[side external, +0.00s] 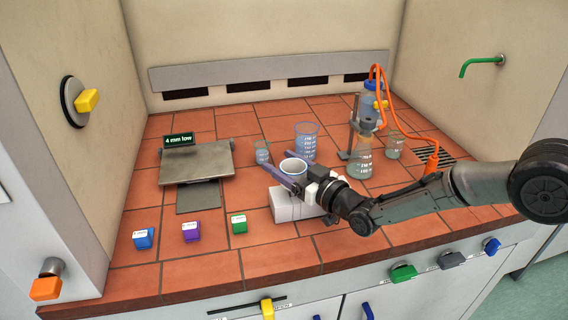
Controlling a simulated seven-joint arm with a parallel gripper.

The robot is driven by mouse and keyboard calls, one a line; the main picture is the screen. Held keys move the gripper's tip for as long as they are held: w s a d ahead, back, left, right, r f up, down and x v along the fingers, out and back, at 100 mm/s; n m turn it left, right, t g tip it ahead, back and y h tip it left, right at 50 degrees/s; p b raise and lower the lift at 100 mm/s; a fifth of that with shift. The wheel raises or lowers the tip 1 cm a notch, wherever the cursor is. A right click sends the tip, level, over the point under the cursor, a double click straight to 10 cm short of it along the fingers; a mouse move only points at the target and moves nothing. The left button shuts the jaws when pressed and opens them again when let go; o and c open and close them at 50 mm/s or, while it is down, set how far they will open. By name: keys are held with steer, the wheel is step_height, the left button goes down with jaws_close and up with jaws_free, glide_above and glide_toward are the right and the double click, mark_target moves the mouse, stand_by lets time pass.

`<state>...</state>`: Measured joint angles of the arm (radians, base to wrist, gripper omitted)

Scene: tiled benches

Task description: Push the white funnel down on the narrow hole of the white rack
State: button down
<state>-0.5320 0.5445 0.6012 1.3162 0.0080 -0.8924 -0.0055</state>
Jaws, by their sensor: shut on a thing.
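The white funnel (293,166) shows as a round cup-like rim with a bluish edge, held upright or nearly so. My gripper (286,172) comes in from the right, with its two long purple-grey fingers shut on the funnel from either side. The white rack (286,208) is a white block on the tiles directly below the gripper. The fingers and my wrist cover the top of the rack, so its holes and the funnel's lower end are hidden. I cannot tell whether the funnel touches the rack.
Beakers (307,141) stand just behind the gripper. A flask (360,158) on a stand with an orange hose is behind right. A metal plate (197,161) with a "4 mm low" sign lies left. Small blue, purple (191,231) and green blocks sit front left, with bare tiles around.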

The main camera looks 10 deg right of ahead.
steer(key=shift+f, duration=0.9)
jaws_free()
steer(key=shift+f, duration=0.1)
steer(key=v, duration=1.3)
steer(key=shift+s+d, duration=0.25)
steer(key=shift+s, duration=0.05)
